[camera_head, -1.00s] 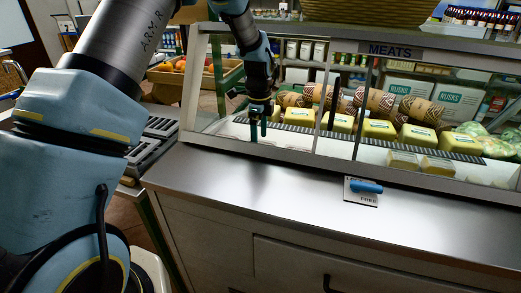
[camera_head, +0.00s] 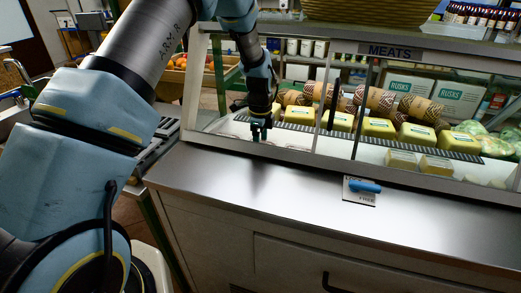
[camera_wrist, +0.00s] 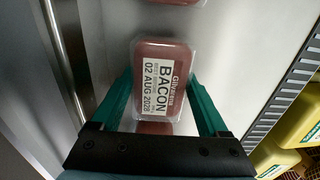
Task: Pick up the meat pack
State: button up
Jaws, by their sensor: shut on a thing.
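The meat pack (camera_wrist: 160,75) is a clear-wrapped tray of reddish meat with a white label reading BACON and 02 AUG 2028. In the wrist view it lies between the two green fingers of my gripper (camera_wrist: 162,92), which is shut on it. In the head view my gripper (camera_head: 259,134) points down inside the left end of the glass-fronted MEATS case. The pack is hard to make out there. I cannot tell whether it is clear of the case floor.
Another reddish pack (camera_wrist: 182,2) shows at the wrist view's top edge, and a reddish piece (camera_wrist: 155,128) shows below the held pack. Yellow packs (camera_head: 378,128) stand behind a dark slotted strip. The glass front and metal counter (camera_head: 300,185) are close. A blue-handled item (camera_head: 364,187) lies on the counter.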

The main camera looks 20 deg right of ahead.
jog(key=c, duration=0.8)
jog(key=shift+o, duration=0.2)
jog(key=shift+r, duration=0.1)
